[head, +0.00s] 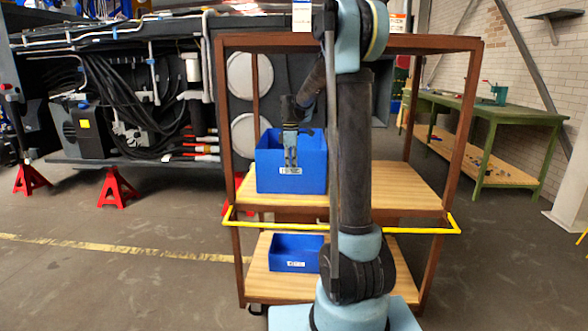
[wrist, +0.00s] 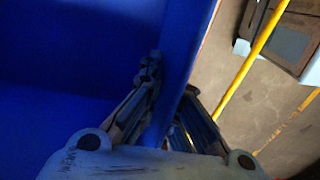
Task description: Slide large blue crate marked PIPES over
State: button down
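The large blue crate (head: 308,177) stands on the left part of the cart's upper wooden shelf. The small print on its white front label is too blurred to read. My gripper (head: 290,157) points down at the crate's front wall. In the wrist view my gripper (wrist: 171,82) straddles the blue crate wall (wrist: 183,62), with one finger inside the crate and the other outside. The fingertips close in against both faces of the wall, so it looks shut on it. The crate's visible inside (wrist: 70,60) is dark blue, and no contents can be made out.
The brown-framed cart (head: 463,130) has free upper shelf (head: 405,190) right of the crate. A yellow rail (head: 410,230) crosses its front. A smaller blue crate (head: 290,252) sits on the lower shelf. The harvester chassis (head: 120,30) stands behind left, and a green workbench (head: 500,112) right.

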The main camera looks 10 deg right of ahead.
jog(key=shift+w+a, duration=0.15)
jog(key=shift+a, duration=0.6)
jog(key=c, duration=1.7)
grip_release()
notch_tip(320, 180, up, 12)
jog(key=shift+f, duration=0.1)
